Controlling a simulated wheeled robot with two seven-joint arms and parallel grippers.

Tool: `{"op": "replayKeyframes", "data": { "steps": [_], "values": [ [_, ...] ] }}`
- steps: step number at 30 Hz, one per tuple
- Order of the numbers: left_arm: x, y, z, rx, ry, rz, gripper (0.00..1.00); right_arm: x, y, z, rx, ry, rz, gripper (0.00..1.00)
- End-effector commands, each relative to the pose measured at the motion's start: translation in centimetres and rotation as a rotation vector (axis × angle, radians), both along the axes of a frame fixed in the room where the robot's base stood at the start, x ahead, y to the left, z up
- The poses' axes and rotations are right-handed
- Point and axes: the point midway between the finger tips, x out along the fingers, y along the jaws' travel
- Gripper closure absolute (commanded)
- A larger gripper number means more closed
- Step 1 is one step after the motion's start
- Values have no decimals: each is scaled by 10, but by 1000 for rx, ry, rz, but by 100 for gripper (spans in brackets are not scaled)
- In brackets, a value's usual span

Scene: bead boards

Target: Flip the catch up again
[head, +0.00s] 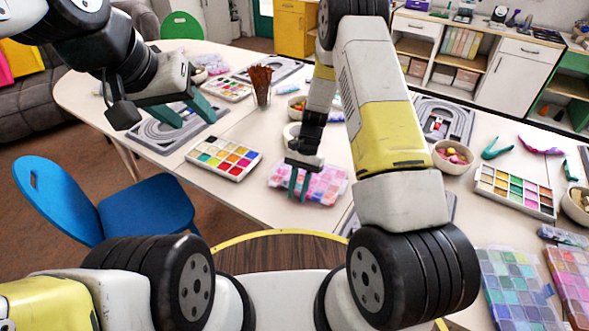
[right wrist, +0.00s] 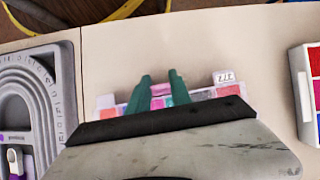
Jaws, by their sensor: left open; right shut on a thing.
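A clear bead box (head: 325,186) with pink and purple compartments lies on the white table in the head view. In the right wrist view the box (right wrist: 228,91) shows behind my gripper, with a small white number label (right wrist: 222,77) at its edge. My right gripper (head: 298,188) reaches down over the box, its green fingers (right wrist: 160,80) close together with a narrow gap. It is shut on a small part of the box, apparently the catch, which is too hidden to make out. My left gripper (head: 190,113) is open and empty over a grey bead board at the left.
A bowl (head: 453,157) and another tray (head: 515,192) are at the right. A grey bead board (right wrist: 36,110) lies beside the box.

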Motion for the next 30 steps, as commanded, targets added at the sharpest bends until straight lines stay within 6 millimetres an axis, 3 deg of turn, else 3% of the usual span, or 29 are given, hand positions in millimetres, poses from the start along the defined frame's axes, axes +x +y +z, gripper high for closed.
{"op": "replayKeyframes", "data": {
  "steps": [3,4,7,17,30],
  "values": [
    [0,0,0,0,0,0,53,0,0,0,-1,-2,0,100],
    [0,0,0,0,0,0,53,1,-1,0,-1,-3,0,69],
    [0,0,0,0,0,0,53,1,0,0,-1,-3,0,53],
    [0,0,0,0,0,0,53,2,-1,2,0,-3,0,53],
    [0,0,0,0,0,0,53,31,-16,58,0,-6,-1,53]
  ]
}}
